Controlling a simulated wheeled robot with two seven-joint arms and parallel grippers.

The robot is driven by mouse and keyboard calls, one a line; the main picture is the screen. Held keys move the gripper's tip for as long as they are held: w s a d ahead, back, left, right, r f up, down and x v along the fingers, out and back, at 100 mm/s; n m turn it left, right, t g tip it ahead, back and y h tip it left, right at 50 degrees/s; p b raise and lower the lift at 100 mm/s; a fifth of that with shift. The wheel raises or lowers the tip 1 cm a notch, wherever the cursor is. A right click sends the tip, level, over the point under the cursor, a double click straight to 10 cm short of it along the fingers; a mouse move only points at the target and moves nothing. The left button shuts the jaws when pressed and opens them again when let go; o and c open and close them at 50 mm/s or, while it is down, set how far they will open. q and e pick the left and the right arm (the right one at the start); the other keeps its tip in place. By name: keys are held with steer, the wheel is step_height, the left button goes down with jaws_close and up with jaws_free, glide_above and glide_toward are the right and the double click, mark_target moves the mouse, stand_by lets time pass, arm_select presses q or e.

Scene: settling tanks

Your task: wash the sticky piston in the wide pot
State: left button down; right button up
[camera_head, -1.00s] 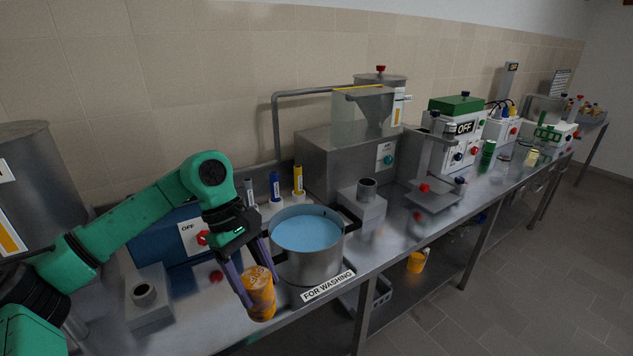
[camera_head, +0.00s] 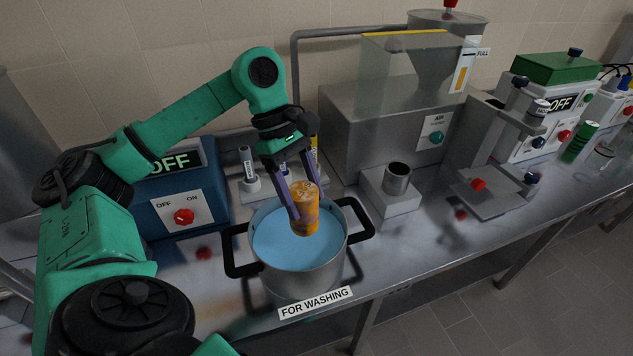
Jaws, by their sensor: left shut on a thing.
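The wide pot (camera_head: 300,279) is a steel pot with two black handles, filled with light blue liquid. It stands on the metal bench behind a label reading "FOR WASHING" (camera_head: 316,302). My left gripper (camera_head: 295,200) is shut on the sticky piston (camera_head: 305,212), an orange-brown cylinder with pale smears on its top. The gripper points down and holds the piston upright over the pot, inside its rim in this view. The piston's lower end is at or near the liquid; I cannot tell whether it touches. My right gripper is not in view.
A blue box with an OFF display and red knob (camera_head: 184,216) stands to the left. Marker-like bottles (camera_head: 248,170) stand behind the pot. A grey block with a metal cup (camera_head: 397,180), a hopper machine (camera_head: 385,120) and a press stand (camera_head: 486,190) are to the right.

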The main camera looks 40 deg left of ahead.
mark_target(303, 233)
arm_select(q)
steer(key=shift+s+f+b, duration=0.65)
steer(key=shift+s+f, duration=0.05)
steer(key=shift+s, duration=0.3)
steer(key=shift+w+f+b, duration=0.35)
steer(key=shift+f, duration=0.2)
steer(key=shift+w+f+b, duration=0.3)
steer(key=shift+f+b, duration=0.05)
steer(key=shift+f, duration=0.2)
steer(key=shift+w+f+b, duration=0.2)
steer(key=shift+f+b, duration=0.55)
steer(key=shift+f, duration=0.2)
steer(key=shift+s+f+b, duration=0.15)
steer(key=shift+f+b, duration=0.2)
steer(key=shift+b, duration=0.05)
step_height(303, 233, down, 4)
steer(key=b, duration=0.4)
steer(key=shift+f, duration=0.1)
step_height(303, 233, down, 5)
steer(key=b, duration=0.4)
steer(key=shift+b, duration=0.3)
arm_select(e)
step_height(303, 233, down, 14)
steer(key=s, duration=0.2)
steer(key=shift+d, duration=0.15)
arm_select(q)
steer(key=shift+s, duration=0.1)
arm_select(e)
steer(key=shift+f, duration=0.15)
